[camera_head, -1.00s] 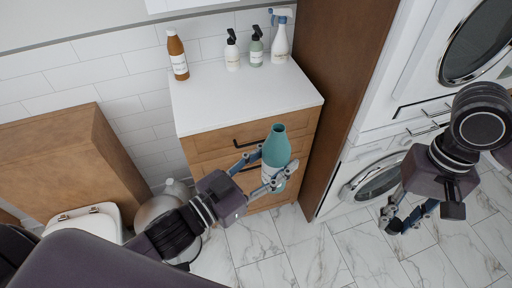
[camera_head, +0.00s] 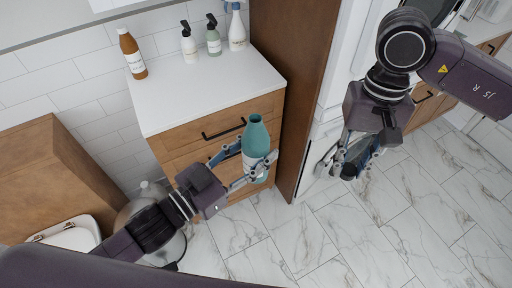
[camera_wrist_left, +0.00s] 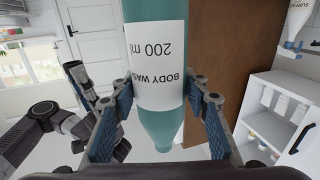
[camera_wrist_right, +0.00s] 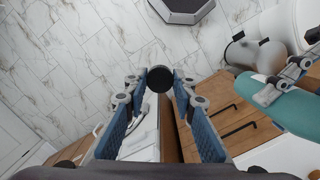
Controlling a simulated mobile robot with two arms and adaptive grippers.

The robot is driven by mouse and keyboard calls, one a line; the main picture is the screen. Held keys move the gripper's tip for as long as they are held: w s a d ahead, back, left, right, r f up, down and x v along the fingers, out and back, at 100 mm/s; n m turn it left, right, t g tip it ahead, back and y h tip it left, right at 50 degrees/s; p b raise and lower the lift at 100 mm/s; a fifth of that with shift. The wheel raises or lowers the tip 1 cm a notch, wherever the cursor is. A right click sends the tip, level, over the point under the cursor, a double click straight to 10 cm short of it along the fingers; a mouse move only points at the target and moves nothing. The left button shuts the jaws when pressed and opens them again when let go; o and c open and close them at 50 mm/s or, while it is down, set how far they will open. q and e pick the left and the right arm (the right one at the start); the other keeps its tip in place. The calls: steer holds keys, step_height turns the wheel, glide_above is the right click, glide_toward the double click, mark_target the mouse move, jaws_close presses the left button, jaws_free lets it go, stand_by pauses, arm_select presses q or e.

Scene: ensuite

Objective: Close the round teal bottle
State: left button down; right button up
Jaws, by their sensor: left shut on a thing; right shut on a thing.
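The round teal bottle (camera_head: 258,135) has a white label and an uncapped, open neck. It stands nearly upright in the air in front of the drawers. My left gripper (camera_head: 252,160) is shut around its labelled body. In the left wrist view the bottle (camera_wrist_left: 160,125) sits between both finger pads, its label reading "BODY WASH 200 ml". My right gripper (camera_head: 345,165) points down, right of the bottle and apart from it. In the right wrist view it is shut on a round black cap (camera_wrist_right: 160,79) at its fingertips. That view also shows the bottle (camera_wrist_right: 295,110) at the right.
A wooden drawer cabinet (camera_head: 215,90) with a white top stands behind the bottle. It carries a brown bottle (camera_head: 132,54), two pump bottles and a spray bottle (camera_head: 236,30). A tall brown panel (camera_head: 285,80) stands behind the gap between my grippers. A bin (camera_head: 150,215) stands near my left arm.

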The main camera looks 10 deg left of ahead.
steer(key=w+a+r, duration=0.4)
steer(key=a+r, duration=0.5)
steer(key=a, duration=0.2)
step_height(320, 180, up, 8)
glide_above(254, 119)
steer(key=shift+w+a+m, duration=0.1)
steer(key=shift+w+m, duration=0.1)
steer(key=shift+m, duration=0.1)
steer(key=shift+f, duration=0.1)
steer(key=shift+f, duration=1.95)
steer(key=shift+f, duration=0.85)
steer(key=shift+f, duration=0.6)
